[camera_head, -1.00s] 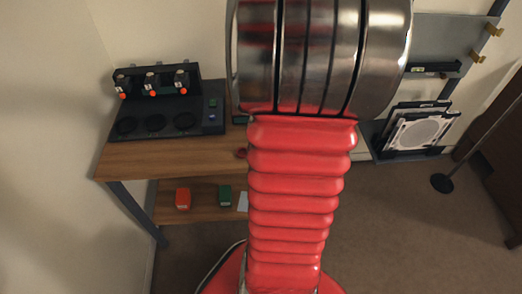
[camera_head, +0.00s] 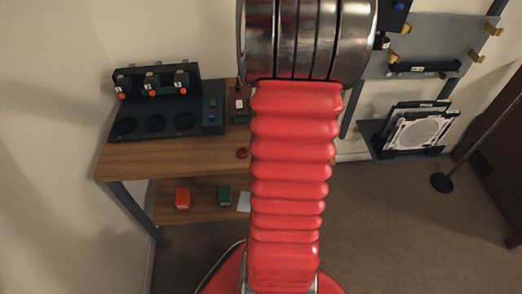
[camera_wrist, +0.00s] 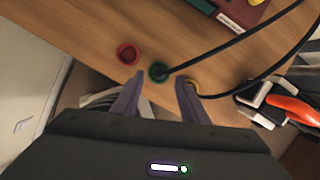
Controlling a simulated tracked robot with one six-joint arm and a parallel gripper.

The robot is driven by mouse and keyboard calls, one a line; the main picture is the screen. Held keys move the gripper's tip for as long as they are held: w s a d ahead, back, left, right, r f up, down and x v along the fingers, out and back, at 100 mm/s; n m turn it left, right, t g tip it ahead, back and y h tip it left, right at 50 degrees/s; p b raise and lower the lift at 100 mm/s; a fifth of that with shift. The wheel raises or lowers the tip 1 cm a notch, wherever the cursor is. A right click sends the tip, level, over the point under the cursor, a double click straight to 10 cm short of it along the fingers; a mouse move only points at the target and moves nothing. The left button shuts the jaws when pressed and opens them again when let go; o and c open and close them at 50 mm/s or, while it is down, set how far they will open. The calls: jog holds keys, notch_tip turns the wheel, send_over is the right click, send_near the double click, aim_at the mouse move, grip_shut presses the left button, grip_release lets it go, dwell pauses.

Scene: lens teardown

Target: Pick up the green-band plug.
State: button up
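The green-band plug (camera_wrist: 158,72) shows in the wrist view as a green ring with a dark centre near the table's edge. A black cable runs from it to the upper right. My gripper (camera_wrist: 159,80) is open, with its two fingers apart and nothing between them. The plug lies just beyond the gap between the fingertips, and I cannot tell the height between them. In the head view my arm hides the gripper and the plug.
A red round piece (camera_wrist: 128,53) lies left of the plug, and a yellow-ringed piece (camera_wrist: 193,87) with a cable lies right, partly behind a finger. A dark red box (camera_wrist: 240,12) stands beyond. Black and orange items (camera_wrist: 285,103) are at right.

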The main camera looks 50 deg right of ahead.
jog(key=shift+x, duration=1.85)
jog(key=shift+c, duration=0.5)
grip_shut()
